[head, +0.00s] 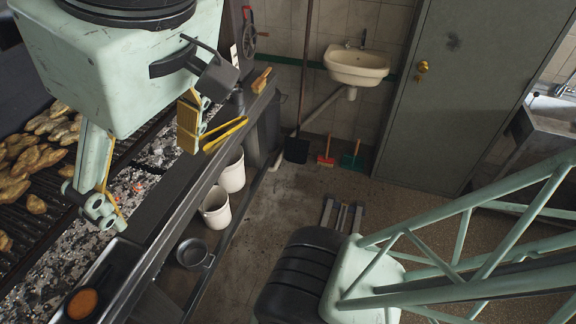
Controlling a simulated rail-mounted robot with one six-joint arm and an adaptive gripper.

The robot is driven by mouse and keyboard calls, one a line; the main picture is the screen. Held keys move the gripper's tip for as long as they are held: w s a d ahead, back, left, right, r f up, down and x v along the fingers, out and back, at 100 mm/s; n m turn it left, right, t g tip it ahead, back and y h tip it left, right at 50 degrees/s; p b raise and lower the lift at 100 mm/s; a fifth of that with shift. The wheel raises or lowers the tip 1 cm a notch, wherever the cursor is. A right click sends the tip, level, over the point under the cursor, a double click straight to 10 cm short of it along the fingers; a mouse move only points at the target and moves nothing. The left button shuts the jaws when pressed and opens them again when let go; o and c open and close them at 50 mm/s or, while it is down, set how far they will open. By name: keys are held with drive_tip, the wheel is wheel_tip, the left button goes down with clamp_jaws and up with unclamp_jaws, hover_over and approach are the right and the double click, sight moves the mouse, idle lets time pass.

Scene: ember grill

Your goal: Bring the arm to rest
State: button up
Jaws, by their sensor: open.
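My gripper (152,187) fills the upper left of the head view, with a pale green body and two fingers spread wide apart. A yellow pad shows on the right finger, and the left finger hangs lower. Nothing is held between the fingers. The gripper hangs over the ember bed (130,180) and the dark front ledge (165,195) of the grill. Its body hides part of the grill behind it.
Browned food pieces (30,160) lie on the grate at left. Yellow tongs (225,133) and a wooden-backed brush (262,80) are by the ledge. A sauce pan (82,303) sits at lower left. White buckets (215,212) stand below. The floor (285,215) beyond is mostly clear.

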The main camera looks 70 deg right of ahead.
drive_tip(key=shift+s+f, duration=0.1)
drive_tip(key=shift+f, duration=0.15)
wheel_tip(320, 180, down, 17)
drive_tip(key=b, duration=1.7)
drive_tip(key=shift+f+b, duration=0.15)
drive_tip(key=shift+b, duration=0.15)
